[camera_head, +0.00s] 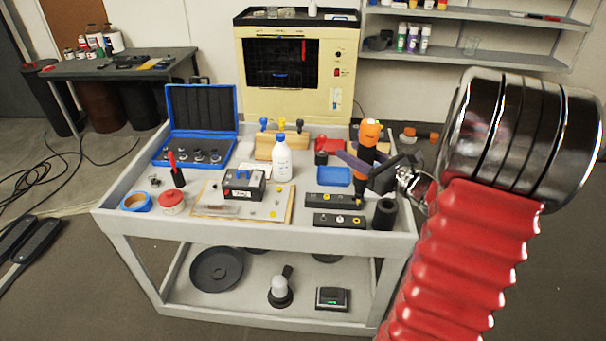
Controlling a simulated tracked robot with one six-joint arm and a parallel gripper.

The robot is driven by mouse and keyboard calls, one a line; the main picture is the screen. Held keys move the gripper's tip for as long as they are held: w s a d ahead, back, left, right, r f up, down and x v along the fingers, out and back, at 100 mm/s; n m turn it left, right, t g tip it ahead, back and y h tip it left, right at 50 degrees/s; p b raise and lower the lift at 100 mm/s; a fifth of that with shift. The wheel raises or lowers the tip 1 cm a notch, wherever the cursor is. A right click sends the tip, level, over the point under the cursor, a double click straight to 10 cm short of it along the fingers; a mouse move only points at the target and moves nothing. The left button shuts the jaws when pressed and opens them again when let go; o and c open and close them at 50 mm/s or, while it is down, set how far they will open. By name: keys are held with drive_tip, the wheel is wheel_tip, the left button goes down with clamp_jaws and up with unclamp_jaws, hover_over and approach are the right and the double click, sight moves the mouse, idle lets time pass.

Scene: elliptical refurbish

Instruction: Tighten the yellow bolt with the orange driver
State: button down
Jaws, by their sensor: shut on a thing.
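The orange driver (369,133) has an orange top and a dark body. It stands nearly upright over the right part of the tool cart. My gripper (364,168) is shut on the driver around its dark body. The driver's tip points down at the right end of a long black block (322,199). A second black block (328,219) lies in front of it, with small bolt heads on top. A small yellowish spot (356,220) on the front block may be the yellow bolt. I cannot tell whether the tip touches a bolt.
The grey cart (255,236) also holds a blue tray (333,177), a white bottle (282,160), a black cylinder (384,214), a wooden board (280,211) and an open blue case (203,112). The black cylinder stands close to the blocks' right ends.

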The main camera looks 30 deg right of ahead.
drive_tip(key=w+a+f+n+y, duration=0.1)
drive_tip(key=w+a, duration=0.2)
drive_tip(key=a, duration=0.7)
drive_tip(key=w+a+f, duration=0.2)
drive_tip(key=w+a, duration=0.1)
drive_tip(key=a, duration=0.7)
drive_tip(key=w+a+f+n+y, duration=0.1)
drive_tip(key=w+a, duration=0.2)
drive_tip(key=a, duration=0.7)
drive_tip(key=shift+m, duration=0.4)
drive_tip(key=f, duration=0.2)
drive_tip(key=s+f, duration=0.1)
drive_tip(key=f, duration=0.2)
drive_tip(key=shift+s+a+f, duration=0.35)
drive_tip(key=shift+a, duration=0.1)
